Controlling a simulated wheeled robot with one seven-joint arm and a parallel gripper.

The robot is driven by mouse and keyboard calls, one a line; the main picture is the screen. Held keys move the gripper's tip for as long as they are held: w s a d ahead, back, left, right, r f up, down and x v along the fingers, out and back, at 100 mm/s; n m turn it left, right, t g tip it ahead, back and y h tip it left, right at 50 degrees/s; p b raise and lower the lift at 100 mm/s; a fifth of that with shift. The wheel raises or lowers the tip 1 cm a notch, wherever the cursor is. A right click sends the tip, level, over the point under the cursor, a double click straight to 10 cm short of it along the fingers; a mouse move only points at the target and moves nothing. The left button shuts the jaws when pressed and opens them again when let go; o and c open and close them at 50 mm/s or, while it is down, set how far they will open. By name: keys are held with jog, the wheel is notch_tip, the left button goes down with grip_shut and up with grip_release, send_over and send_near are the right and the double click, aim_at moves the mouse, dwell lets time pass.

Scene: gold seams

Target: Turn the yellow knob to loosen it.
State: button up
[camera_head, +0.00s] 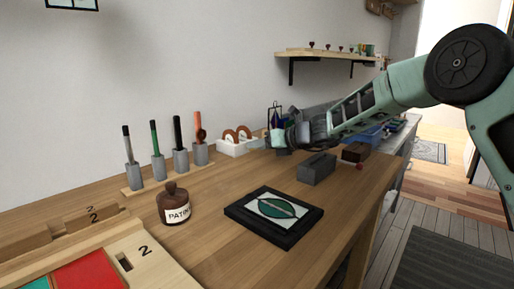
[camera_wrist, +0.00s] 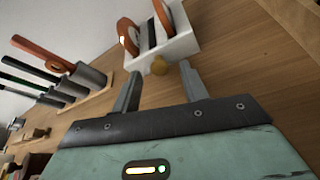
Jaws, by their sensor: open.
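The yellow knob (camera_wrist: 159,66) shows in the wrist view on the near side of a white holder (camera_wrist: 180,45) with copper-coloured rings. My gripper (camera_wrist: 160,84) is open, with one finger to the left and one to the right of the knob's line. The knob appears just beyond the fingertips, and I see no contact. In the head view my gripper (camera_head: 277,138) is beside the right end of the white holder (camera_head: 237,147). I cannot make out the knob clearly there.
Several upright tools in grey holders (camera_head: 158,165) stand along the wall. A brown bottle (camera_head: 174,204), a black-framed plaque (camera_head: 272,236) and a dark grey block (camera_head: 316,169) are on the wooden bench (camera_head: 215,245). A wall shelf (camera_head: 322,54) hangs above.

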jog(key=shift+x, duration=0.85)
jog(key=shift+c, duration=0.3)
grip_shut()
jog(key=shift+f+b, duration=0.1)
jog(key=shift+b, duration=0.3)
